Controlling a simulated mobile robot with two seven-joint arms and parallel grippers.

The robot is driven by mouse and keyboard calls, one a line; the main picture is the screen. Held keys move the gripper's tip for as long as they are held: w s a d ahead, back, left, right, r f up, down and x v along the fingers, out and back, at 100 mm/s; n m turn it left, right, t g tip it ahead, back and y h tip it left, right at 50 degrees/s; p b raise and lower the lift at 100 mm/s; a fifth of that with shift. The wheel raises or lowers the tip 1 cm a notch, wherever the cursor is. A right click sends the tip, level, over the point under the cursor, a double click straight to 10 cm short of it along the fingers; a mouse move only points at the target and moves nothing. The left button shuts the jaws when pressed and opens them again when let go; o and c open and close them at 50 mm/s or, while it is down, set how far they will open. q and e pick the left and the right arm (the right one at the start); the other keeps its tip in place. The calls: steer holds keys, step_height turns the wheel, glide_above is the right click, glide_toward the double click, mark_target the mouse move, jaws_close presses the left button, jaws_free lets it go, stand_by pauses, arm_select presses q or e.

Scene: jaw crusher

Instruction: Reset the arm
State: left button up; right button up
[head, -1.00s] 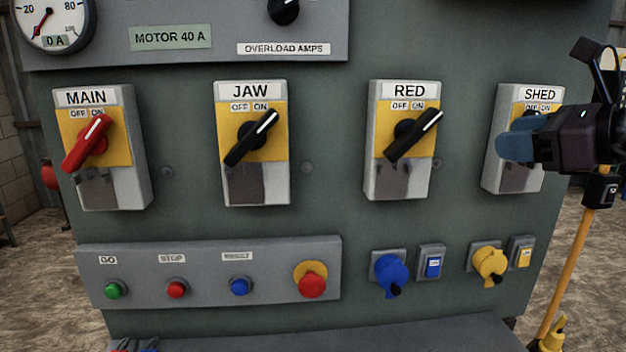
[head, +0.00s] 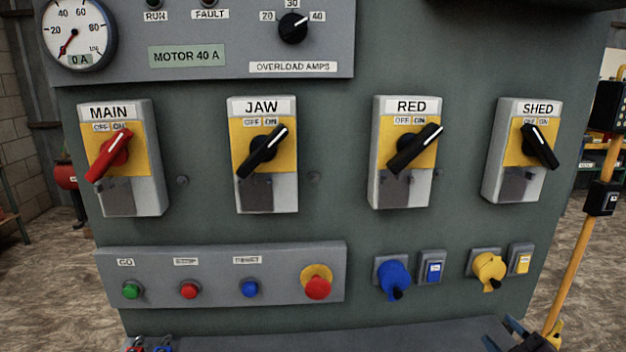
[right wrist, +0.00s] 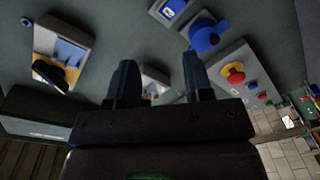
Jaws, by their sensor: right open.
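The MAIN switch (head: 110,158), JAW switch (head: 263,152) and RED switch (head: 414,149) have handles tilted to the upper right, toward ON. My left gripper is out of view.
A button strip (head: 215,285) with green, red and blue buttons and a red mushroom button sits below the switches. A blue socket (head: 393,277) and a yellow socket (head: 489,270) are to its right. A yellow post (head: 575,265) stands at the right. A grey ledge runs below.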

steer(key=s+a+f+m+g+h, duration=0.1)
steer(key=s+a+f+m+g, duration=0.1)
steer(key=s+f, duration=0.5)
steer(key=s+a+f+m+g+p, duration=0.1)
steer(key=s+a+f+m+g, duration=0.1)
steer(key=s+f+m, duration=0.3)
steer(key=s+a+f+m+g+h+p, duration=0.1)
steer(key=s+a+f+m+g, duration=0.1)
steer(key=s+f, duration=0.7)
steer(key=s+m, duration=0.1)
steer(key=s, duration=0.2)
steer(key=shift+s+a+m+g+h, duration=0.25)
steer(key=shift+m+g+h, duration=0.05)
steer(key=shift+g, duration=0.1)
steer(key=shift+f, duration=0.1)
